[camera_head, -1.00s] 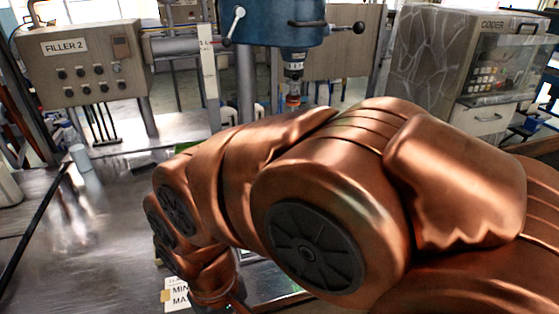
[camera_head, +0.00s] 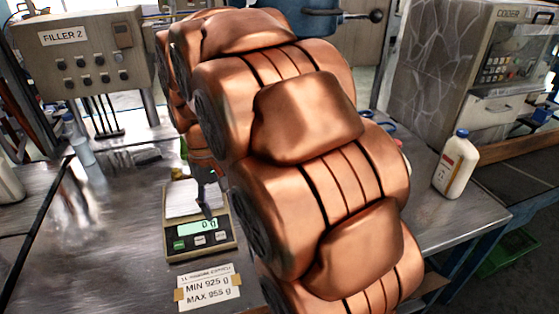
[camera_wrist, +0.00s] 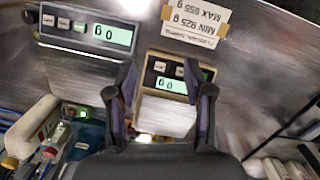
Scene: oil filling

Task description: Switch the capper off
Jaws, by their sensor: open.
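The blue machine (camera_head: 312,22) at the top of the head view, with a black-knobbed lever, looks like the capper. My arm hides most of it, and I cannot make out its switch. My gripper (camera_head: 207,190) hangs over the small scale (camera_head: 208,245), left of and nearer than the blue machine. In the wrist view my gripper (camera_wrist: 162,105) is open and empty, its two dark fingers on either side of the scale's pale plate (camera_wrist: 165,114). A small green light (camera_wrist: 83,113) shows at lower left there; I cannot tell what it belongs to.
A MIN/MAX card (camera_head: 208,288) lies before the scale. A second scale (camera_wrist: 88,34) shows in the wrist view. The FILLER 2 panel (camera_head: 85,55) stands at left, the CODER (camera_head: 480,65) at right. A white bottle (camera_head: 456,165) stands right of my arm.

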